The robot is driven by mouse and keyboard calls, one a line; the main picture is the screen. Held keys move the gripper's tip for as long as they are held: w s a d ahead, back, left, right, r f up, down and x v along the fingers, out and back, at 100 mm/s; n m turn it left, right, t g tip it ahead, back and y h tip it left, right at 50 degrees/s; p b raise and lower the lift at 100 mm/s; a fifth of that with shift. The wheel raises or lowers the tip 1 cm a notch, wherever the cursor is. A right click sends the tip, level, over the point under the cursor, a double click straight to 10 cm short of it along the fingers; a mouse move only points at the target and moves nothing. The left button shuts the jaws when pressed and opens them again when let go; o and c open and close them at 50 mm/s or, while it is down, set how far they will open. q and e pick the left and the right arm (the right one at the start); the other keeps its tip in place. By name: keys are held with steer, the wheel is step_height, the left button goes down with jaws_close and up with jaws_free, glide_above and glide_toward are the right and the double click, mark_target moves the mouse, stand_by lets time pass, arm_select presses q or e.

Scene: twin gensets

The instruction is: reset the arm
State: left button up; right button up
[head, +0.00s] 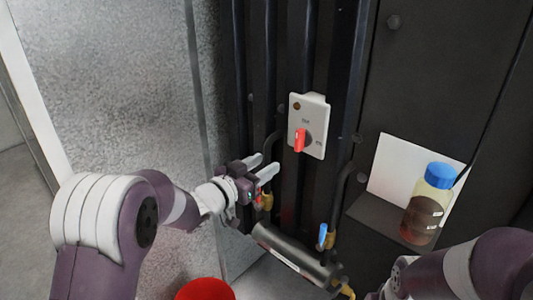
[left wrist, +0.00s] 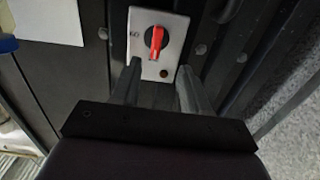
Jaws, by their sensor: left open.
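My left gripper (head: 264,168) is open and empty, in front of the dark panel, a little below and left of the white switch plate. The switch plate (head: 314,112) carries a red rotary handle (head: 300,140). In the left wrist view the red handle (left wrist: 156,40) shows beyond the two fingers of the left gripper (left wrist: 157,84), apart from them. My right arm comes in at the lower right of the head view; its fingertips cannot be made out there.
A bottle with a blue cap (head: 428,204) and dark liquid stands on a shelf at right, before a white sheet (head: 393,172). Below are a grey cylinder (head: 293,254), a blue-handled valve (head: 322,236) and a red round object (head: 205,290). Dark vertical pipes (head: 309,50) run behind.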

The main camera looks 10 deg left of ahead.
arm_select(q)
steer(key=s+a+f+n+g+y, duration=0.25)
steer(key=s+a+f+y, duration=0.2)
steer(key=f, duration=0.25)
steer(key=s+a+f+n+g+y, duration=0.2)
steer(key=s+a+f+g+y, duration=0.1)
steer(key=a+f+y, duration=0.3)
steer(key=s+f+n+g, duration=0.2)
steer(key=s+g, duration=0.5)
steer(key=s, duration=1.3)
steer(key=shift+f, duration=0.5)
steer(key=shift+s+n+g+h, duration=0.1)
steer(key=shift+n+g+h, duration=0.15)
